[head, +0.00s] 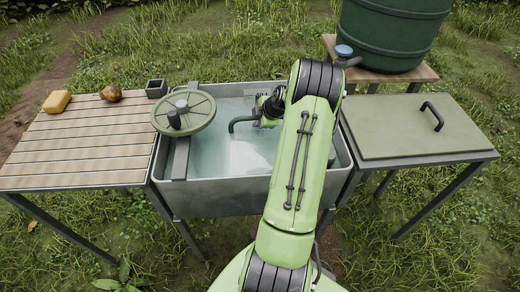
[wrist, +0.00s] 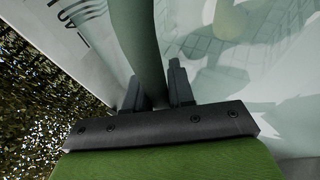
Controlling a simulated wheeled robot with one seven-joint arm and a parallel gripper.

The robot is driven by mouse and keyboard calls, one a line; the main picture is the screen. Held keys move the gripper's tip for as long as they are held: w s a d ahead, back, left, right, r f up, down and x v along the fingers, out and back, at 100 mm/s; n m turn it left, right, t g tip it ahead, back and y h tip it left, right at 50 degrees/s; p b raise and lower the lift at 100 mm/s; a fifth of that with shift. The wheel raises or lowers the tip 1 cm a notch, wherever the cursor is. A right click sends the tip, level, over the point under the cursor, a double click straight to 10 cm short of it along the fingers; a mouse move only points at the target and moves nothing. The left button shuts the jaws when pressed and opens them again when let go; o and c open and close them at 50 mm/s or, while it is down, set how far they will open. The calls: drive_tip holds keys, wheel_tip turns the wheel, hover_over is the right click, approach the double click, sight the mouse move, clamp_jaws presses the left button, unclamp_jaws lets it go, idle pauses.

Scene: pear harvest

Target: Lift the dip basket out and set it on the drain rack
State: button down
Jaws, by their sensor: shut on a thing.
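The dip basket's dark green curved handle (head: 238,123) stands above the water in the metal tank, and my gripper (head: 266,110) is at its upper right part. In the wrist view the handle (wrist: 142,40) passes between the two fingers of my gripper (wrist: 155,85), which are shut on it. A pale mesh, apparently the basket body (wrist: 215,48), shows blurred under the water with rounded shapes. In the head view my arm and the water hide most of it. The drain rack appears to be the slatted wooden top (head: 85,143) left of the tank.
A round green spoked disc (head: 196,117) sits at the tank's left side, over a grey bar. The slats' middle and front are clear. A handled green lid (head: 400,130) lies right.

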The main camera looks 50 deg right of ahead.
drive_tip(key=shift+r, duration=0.15)
wheel_tip(320, 180, up, 29)
drive_tip(key=p, duration=1.4)
drive_tip(key=shift+f+p, duration=0.2)
drive_tip(key=shift+p, duration=0.2)
